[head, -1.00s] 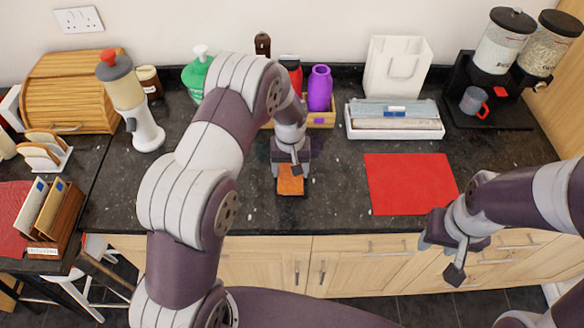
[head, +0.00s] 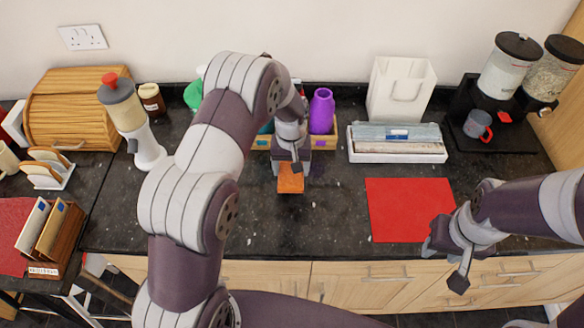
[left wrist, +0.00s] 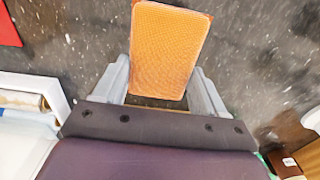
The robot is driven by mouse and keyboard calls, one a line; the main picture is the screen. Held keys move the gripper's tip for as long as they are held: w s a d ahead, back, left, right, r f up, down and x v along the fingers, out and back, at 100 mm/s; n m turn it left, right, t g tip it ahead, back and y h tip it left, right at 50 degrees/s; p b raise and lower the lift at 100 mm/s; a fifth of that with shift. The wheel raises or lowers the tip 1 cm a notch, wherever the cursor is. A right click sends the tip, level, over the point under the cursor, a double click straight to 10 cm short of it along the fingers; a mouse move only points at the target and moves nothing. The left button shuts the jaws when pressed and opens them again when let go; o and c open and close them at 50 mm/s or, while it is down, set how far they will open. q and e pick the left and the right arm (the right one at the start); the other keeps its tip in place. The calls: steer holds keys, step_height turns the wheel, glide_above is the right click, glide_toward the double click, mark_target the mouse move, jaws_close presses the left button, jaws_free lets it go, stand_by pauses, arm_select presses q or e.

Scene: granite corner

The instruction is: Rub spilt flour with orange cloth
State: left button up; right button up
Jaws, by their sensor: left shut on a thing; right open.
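The orange cloth (head: 290,180) shows as a small flat rectangle at the end of my left gripper (head: 289,166), over the dark speckled counter. In the left wrist view the cloth (left wrist: 168,50) lies between the two grey fingers, which are shut on it. I cannot tell whether the cloth touches the counter. I cannot make out the spilt flour apart from the counter's white specks. My right gripper (head: 455,262) is open and empty, near the counter's front edge, in front of the red mat.
A red mat (head: 408,210) lies to the right of the cloth. A wooden bread bin (head: 75,110) stands left. Counter around the cloth is clear.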

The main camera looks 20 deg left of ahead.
arm_select(q)
steer(key=shift+w+a+r+p, duration=0.1)
steer(key=shift+w+r+p, duration=0.05)
steer(key=shift+r+p, duration=0.4)
steer(key=shift+w+r+p, duration=0.15)
steer(key=shift+r+p, duration=0.15)
steer(key=shift+r, duration=0.75)
steer(key=shift+s+r+p, duration=0.15)
steer(key=shift+r+p, duration=0.15)
steer(key=shift+p, duration=0.1)
steer(key=shift+f, duration=0.1)
